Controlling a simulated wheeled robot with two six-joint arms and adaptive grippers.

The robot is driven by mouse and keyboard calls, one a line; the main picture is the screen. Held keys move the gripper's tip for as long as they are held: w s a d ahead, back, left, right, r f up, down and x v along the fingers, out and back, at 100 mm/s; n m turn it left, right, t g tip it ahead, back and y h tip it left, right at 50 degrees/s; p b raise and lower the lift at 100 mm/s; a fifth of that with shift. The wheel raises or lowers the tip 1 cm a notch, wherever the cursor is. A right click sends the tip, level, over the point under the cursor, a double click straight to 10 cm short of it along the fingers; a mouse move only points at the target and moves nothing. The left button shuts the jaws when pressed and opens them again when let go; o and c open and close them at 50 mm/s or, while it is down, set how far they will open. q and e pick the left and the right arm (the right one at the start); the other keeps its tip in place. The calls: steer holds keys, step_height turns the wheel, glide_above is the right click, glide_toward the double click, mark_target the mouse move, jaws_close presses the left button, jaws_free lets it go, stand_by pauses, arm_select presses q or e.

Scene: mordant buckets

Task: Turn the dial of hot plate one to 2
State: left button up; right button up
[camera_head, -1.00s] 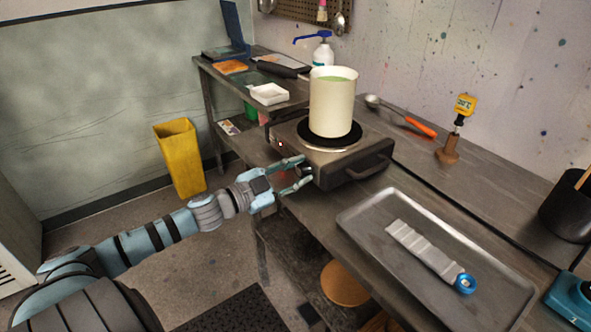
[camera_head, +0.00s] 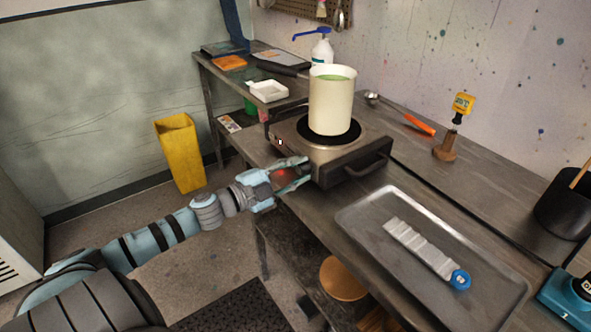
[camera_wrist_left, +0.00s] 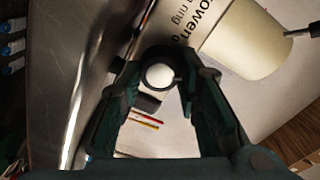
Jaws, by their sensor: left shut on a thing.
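The hot plate (camera_head: 350,165), a grey box with a black round top, stands on the bench with a cream pot (camera_head: 331,100) of green liquid on it. My left gripper (camera_head: 304,170) is at the left end of its front face, shut on the dial, which the fingers mostly hide in the head view. In the left wrist view the dial (camera_wrist_left: 158,76) shows as a round, pale-faced knob between the fingertips. Its setting cannot be read. A red glow shows between the fingers in the head view. My right gripper is not in view.
A metal tray (camera_head: 370,235) with a pale strip and blue-ended piece lies right of the hot plate. A yellow-headed gauge (camera_head: 463,104) on a wooden stand and an orange-handled ladle (camera_head: 419,125) are behind. A yellow bin (camera_head: 180,153) stands on the floor at left.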

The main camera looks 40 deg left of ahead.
arm_select(q)
steer(key=shift+f, duration=0.1)
steer(key=o, duration=1.2)
steer(key=shift+c, duration=0.2)
